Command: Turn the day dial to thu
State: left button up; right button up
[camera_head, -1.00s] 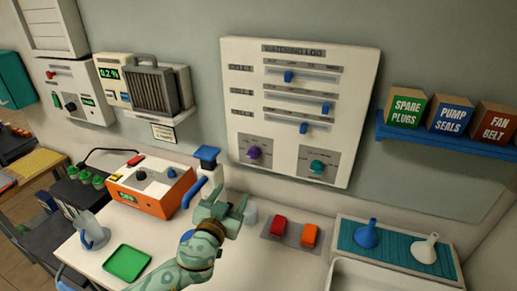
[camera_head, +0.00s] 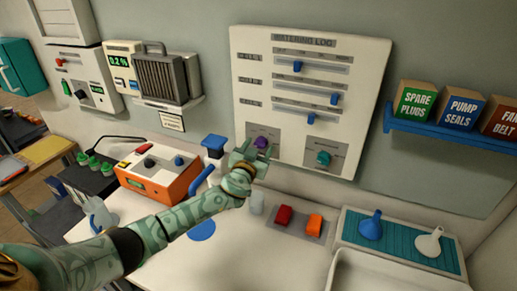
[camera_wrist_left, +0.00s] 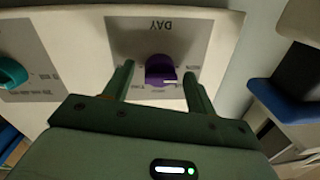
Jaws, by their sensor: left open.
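The day dial is a purple knob (camera_head: 262,143) on a grey plate at the lower left of the white watering log board (camera_head: 350,70). In the left wrist view the knob (camera_wrist_left: 160,68) appears upside down under the word DAY, with a white mark at its lower right. The small day labels are too blurred to read surely. My left gripper (camera_head: 252,155) is open in front of the dial, its fingertips (camera_wrist_left: 158,74) on either side of the knob in the wrist view. Contact cannot be told. My right gripper is not in view.
A teal knob (camera_head: 323,158) sits right of the dial, and blue sliders (camera_head: 335,98) are above. An orange box (camera_head: 158,176) is left; a blue shelf (camera_head: 450,143) is right.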

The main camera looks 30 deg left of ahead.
pick_arm(q)
jog(key=shift+w, duration=0.1)
jog(key=c, duration=1)
jog(key=shift+o, duration=0.2)
